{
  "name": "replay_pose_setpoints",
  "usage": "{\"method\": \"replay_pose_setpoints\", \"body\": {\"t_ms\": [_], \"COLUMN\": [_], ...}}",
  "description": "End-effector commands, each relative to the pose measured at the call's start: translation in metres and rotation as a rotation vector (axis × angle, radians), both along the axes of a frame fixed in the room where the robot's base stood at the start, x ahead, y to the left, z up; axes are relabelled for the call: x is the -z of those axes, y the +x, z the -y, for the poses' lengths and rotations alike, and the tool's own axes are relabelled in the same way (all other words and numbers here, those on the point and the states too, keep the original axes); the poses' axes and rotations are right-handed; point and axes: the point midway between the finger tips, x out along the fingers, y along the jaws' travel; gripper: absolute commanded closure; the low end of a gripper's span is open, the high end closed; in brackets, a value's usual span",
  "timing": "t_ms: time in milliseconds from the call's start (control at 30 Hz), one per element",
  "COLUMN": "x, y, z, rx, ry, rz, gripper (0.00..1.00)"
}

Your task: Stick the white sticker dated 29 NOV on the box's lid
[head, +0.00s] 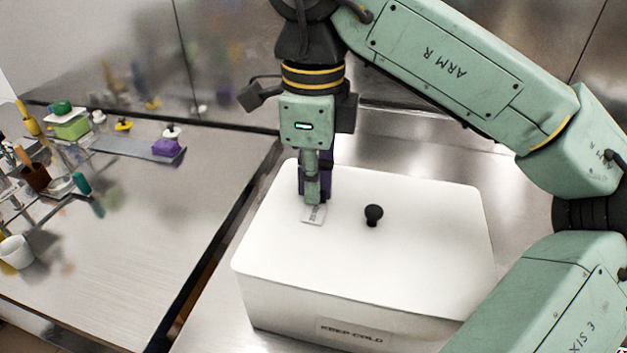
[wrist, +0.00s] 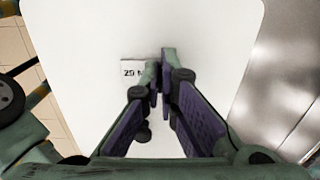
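The white box's lid (head: 420,215) is flat, with a black knob (head: 373,214) near its middle; the lid also fills much of the wrist view (wrist: 210,30). My gripper (head: 313,197) points straight down over the lid, left of the knob, its tips at or just above the surface. The white sticker (head: 313,214) lies at the fingertips, seemingly flat against the lid. In the wrist view the sticker (wrist: 132,72) reads "29 N"; the left finger hides the rest. The fingertips (wrist: 160,72) are nearly together. I cannot tell whether they pinch the sticker's edge.
The box front carries a "KEEP COLD" label (head: 352,331). A steel worktop (head: 150,240) on the left, across a dark gap, holds a white cup (head: 15,252), a grey tray (head: 122,147) with a purple block (head: 166,147), and several tools. A steel wall stands behind.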

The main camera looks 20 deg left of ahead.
Motion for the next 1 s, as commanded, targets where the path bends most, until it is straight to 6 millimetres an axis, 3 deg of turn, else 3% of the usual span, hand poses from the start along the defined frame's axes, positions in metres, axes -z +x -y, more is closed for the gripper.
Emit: {"method": "replay_pose_setpoints", "body": {"t_ms": [100,500,733,1000], "x": [0.0003,0.0002,0.0001,0.0001], "y": [-0.0001,-0.0001,-0.0001,-0.0001], "z": [0.0,0.0,0.0,0.0], "rx": [0.0,0.0,0.0,0.0], "ry": [0.0,0.0,0.0,0.0], "rz": [-0.001,0.0,0.0,0.0], "gripper": [1.0,0.72,0.7,0.52]}}
